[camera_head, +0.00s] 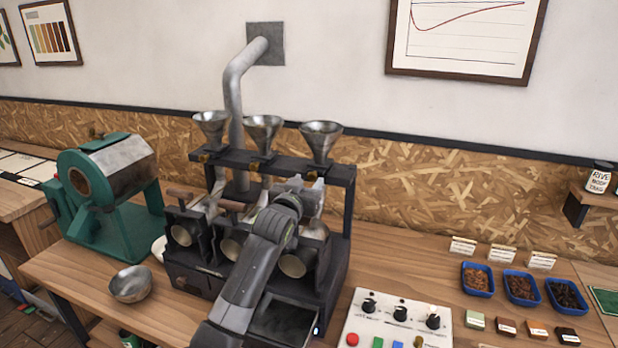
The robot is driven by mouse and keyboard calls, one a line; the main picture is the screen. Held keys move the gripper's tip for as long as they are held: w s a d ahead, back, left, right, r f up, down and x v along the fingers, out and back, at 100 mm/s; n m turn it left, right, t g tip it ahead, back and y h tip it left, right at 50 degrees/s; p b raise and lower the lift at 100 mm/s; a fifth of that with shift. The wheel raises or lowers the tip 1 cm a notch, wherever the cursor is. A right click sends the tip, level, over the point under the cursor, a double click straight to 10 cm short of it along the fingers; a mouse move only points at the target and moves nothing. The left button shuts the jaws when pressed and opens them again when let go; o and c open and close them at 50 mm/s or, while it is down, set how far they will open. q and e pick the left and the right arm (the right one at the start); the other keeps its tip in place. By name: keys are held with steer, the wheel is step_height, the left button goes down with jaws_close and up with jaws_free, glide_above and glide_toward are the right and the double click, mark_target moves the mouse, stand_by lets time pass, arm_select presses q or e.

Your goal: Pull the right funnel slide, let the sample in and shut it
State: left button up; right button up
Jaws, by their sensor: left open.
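Three metal funnels stand in a row on the dark rack of the sample roaster. The right funnel (321,140) is upright above the rack's top bar (283,167). Brass slide knobs show under the left funnel (211,128) and the middle funnel (262,132). The right funnel's slide is hidden behind my gripper, and I cannot tell its position. My left gripper (300,183) is open, just below and in front of the right funnel. I cannot tell whether it touches the slide. My right gripper is not in view.
My left arm covers part of the roaster. A metal bowl (130,284) and a green drum machine (112,190) are at left. A control panel (398,322), blue bean trays (520,286) and small labelled blocks are at right. Wood counter is clear behind the panel.

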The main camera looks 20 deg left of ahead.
arm_select(q)
steer(key=shift+w, duration=0.95)
jaws_close()
